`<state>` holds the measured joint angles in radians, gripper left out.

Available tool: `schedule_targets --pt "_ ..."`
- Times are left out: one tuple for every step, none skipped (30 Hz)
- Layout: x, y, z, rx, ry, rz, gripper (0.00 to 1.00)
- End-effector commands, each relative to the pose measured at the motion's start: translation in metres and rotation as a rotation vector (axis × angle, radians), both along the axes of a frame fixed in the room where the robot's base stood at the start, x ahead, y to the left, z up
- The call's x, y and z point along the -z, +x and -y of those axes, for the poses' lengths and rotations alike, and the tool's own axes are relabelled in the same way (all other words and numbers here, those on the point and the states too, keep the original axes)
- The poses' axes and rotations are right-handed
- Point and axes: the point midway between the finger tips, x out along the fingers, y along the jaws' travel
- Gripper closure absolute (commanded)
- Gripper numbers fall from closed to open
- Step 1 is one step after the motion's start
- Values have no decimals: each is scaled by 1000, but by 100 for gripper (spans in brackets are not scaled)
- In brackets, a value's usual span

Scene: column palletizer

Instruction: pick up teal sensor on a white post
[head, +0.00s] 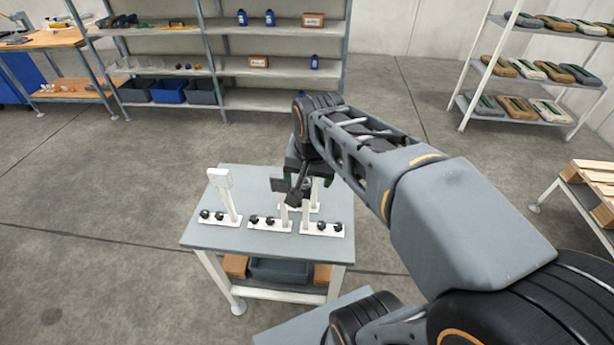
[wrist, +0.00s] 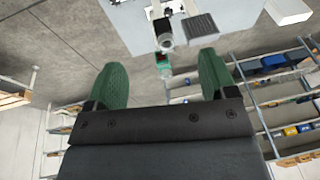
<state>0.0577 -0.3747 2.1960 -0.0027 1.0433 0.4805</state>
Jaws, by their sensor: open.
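A teal sensor (wrist: 163,68) shows in the wrist view, between the tips of my open gripper (wrist: 160,61) with a gap on each side. In the head view my gripper (head: 308,172) is over the table (head: 200,236), among the posts. I cannot make out the teal sensor there, where my arm and gripper cover part of the posts. The depth between the fingertips and the sensor is unclear.
A white panel on a post (head: 219,178) stands at the table's left. A dark square plate (head: 278,185) stands close to my gripper and also shows in the wrist view (wrist: 200,27). White bases with black knobs (head: 268,223) line the table. Shelving (head: 280,25) is behind.

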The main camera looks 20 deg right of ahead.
Motion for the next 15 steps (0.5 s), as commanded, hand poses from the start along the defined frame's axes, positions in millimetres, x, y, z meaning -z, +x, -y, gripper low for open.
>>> schedule_targets --pt "-5 21 8 149 36 -29 21" --pt "-8 32 12 243 58 -47 21" --pt "-11 47 18 370 85 -67 21" --pt "-13 57 23 464 102 -82 21" --pt "-15 68 28 555 119 -95 21" --pt "-16 81 34 675 139 -112 21" --pt "-16 90 39 761 152 -125 21" --pt "-16 99 44 844 164 -135 21" --pt "-15 110 50 948 177 -148 21" --pt "-14 118 54 1022 185 -159 21" --pt "-13 124 59 1090 192 -166 21" --pt "-12 133 64 1175 200 -175 21" --pt "-10 138 68 1232 204 -181 21" --pt "-9 143 71 1285 208 -186 21" --pt "-7 148 75 1346 212 -191 21"
